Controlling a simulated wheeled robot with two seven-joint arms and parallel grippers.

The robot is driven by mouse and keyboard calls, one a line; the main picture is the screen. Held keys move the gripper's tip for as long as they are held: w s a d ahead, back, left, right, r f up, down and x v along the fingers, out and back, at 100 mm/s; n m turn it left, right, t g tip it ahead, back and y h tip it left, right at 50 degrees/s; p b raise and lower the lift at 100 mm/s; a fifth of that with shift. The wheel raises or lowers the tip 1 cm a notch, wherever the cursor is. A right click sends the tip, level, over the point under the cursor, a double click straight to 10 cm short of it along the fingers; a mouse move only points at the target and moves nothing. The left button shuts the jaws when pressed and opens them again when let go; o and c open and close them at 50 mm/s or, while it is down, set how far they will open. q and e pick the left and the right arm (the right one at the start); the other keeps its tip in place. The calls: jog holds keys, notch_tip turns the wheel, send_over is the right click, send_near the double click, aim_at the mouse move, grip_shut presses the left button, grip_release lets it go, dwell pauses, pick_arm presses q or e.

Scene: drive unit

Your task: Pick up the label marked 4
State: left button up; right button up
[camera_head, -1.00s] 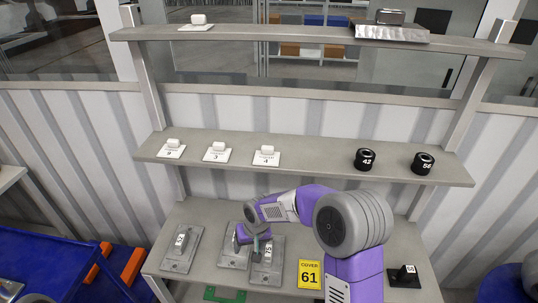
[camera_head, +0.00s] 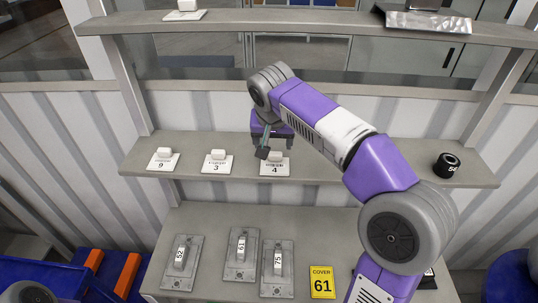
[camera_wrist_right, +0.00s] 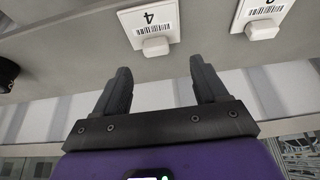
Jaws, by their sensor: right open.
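The label marked 4 (camera_head: 275,170) is a white plate with a small white block on top, lying on the middle shelf. It also shows in the right wrist view (camera_wrist_right: 148,20), with its block facing the fingers. My right gripper (camera_head: 264,152) is just above and beside this label in the head view, partly in front of its block. In the right wrist view my right gripper (camera_wrist_right: 160,68) is open and empty, its fingertips a little short of the block. My left gripper is not in view.
Labels marked 3 (camera_head: 217,167) and 9 (camera_head: 163,163) lie to the left on the middle shelf (camera_head: 330,165). A black roll (camera_head: 446,165) stands to the right. Several grey handled plates and a yellow cover card (camera_head: 321,284) are on the lower shelf. The upper shelf (camera_head: 300,32) runs above.

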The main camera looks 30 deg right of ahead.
aim_at(275, 155)
jog(key=x, duration=0.4)
jog(key=b+x, duration=0.1)
jog(key=x, duration=0.1)
jog(key=shift+s+d+f, duration=0.15)
jog(key=shift+s+f, duration=0.1)
jog(key=shift+s, duration=0.1)
jog(key=shift+c, duration=0.3)
jog(key=c, duration=1.1)
